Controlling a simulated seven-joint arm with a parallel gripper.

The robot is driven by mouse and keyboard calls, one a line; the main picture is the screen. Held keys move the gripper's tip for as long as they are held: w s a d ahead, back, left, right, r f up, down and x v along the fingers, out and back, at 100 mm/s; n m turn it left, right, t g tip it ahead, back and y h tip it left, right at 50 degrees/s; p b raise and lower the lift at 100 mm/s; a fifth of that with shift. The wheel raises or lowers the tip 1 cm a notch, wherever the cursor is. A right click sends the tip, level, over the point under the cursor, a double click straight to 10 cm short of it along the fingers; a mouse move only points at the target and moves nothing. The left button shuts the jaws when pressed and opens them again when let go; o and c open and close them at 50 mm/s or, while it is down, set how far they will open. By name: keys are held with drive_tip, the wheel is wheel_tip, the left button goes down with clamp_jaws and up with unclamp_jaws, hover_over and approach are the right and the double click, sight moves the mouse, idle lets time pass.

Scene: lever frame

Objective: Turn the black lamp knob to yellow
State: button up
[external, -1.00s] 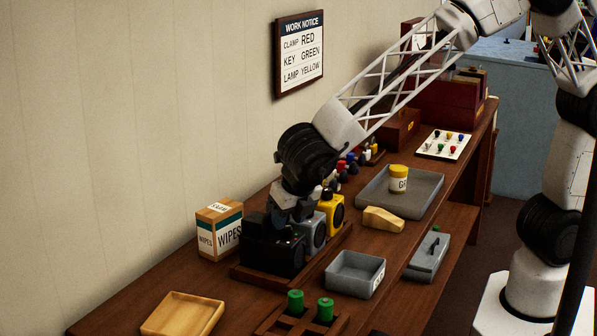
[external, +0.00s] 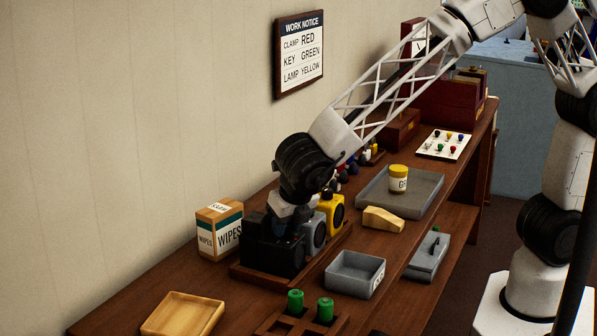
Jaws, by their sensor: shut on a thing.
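The black lamp box (external: 283,262) stands at the front left end of a wooden rack, beside a grey box (external: 315,236) and a yellow box (external: 335,208). My gripper (external: 287,230) points down at the top of the black box and is shut on its knob. The knob itself is hidden behind the fingers, so its setting cannot be read. A work notice (external: 301,55) on the wall reads clamp red, key green, lamp yellow.
A wipes carton (external: 219,232) stands close on the left. A grey bin (external: 355,273), a wooden tray (external: 183,314) and green cylinders (external: 296,300) lie in front. A grey tray (external: 425,187) with a yellow-lidded jar (external: 398,179) is farther right.

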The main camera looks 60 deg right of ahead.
sight(300, 237)
drive_tip(key=shift+n, duration=0.5)
drive_tip(key=n+y, duration=0.1)
drive_tip(key=n, duration=0.2)
drive_tip(key=shift+d+y, duration=0.1)
drive_tip(key=shift+y, duration=0.2)
drive_tip(key=shift+n+y, duration=0.8)
drive_tip(key=shift+n, duration=1.3)
drive_tip(key=o, duration=0.6)
drive_tip(key=shift+o, duration=0.2)
drive_tip(key=v, duration=0.7)
drive_tip(key=shift+s+r, duration=0.25)
drive_tip(key=shift+r, duration=0.05)
